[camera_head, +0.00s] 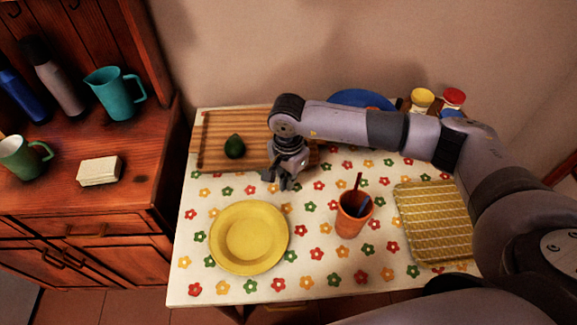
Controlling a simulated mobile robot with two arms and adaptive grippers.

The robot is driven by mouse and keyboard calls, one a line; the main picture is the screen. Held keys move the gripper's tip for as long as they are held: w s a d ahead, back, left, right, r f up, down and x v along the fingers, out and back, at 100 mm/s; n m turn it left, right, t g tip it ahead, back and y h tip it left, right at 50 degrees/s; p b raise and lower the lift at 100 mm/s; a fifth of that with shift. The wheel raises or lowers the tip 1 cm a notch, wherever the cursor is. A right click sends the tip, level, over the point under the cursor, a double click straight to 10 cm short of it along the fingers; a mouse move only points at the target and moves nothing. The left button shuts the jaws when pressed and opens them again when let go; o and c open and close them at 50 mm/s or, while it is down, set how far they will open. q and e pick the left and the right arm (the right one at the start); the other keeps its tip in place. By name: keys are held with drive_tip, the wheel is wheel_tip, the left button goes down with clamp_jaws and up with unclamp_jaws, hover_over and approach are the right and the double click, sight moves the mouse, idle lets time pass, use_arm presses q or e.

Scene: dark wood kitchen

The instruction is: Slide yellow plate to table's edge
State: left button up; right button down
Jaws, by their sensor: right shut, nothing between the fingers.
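The yellow plate (250,238) lies flat on the front left part of the table (330,283), which has a white flowered cover. Bare cover shows between the plate's rim and the table's front and left edges. My right gripper (279,184) points down just behind the plate's upper right side, in front of the cutting board. It is shut and empty. It looks apart from the plate, though its exact height is hard to tell. My left gripper is not in view.
A wooden cutting board (215,130) with an avocado (234,147) lies behind the plate. An orange cup (353,214) holding utensils stands right of the plate. A woven yellow mat (435,222), a blue plate (352,98) and two jars (421,99) are farther right and back. A wooden cabinet (100,200) stands left.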

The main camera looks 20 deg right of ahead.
sight(261, 215)
drive_tip(key=shift+f, duration=0.95)
drive_tip(key=shift+s+a+r+p, duration=0.1)
drive_tip(key=shift+s+a+p, duration=0.25)
drive_tip(key=shift+a, duration=0.3)
drive_tip(key=shift+s+a+r+p, duration=0.1)
drive_tip(key=shift+s+a+p, duration=0.2)
drive_tip(key=shift+a, duration=0.3)
drive_tip(key=shift+s+a, duration=0.25)
drive_tip(key=shift+a, duration=0.35)
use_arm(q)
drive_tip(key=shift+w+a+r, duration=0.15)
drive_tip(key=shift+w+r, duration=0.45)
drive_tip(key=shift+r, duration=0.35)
use_arm(e)
drive_tip(key=shift+f, duration=0.1)
drive_tip(key=shift+a, duration=0.15)
drive_tip(key=a, duration=0.1)
drive_tip(key=s+a+b, duration=0.1)
drive_tip(key=a, duration=0.1)
drive_tip(key=s+a+b, duration=0.1)
drive_tip(key=shift+s+a, duration=0.2)
drive_tip(key=shift+a, duration=0.15)
drive_tip(key=shift+s+a, duration=0.1)
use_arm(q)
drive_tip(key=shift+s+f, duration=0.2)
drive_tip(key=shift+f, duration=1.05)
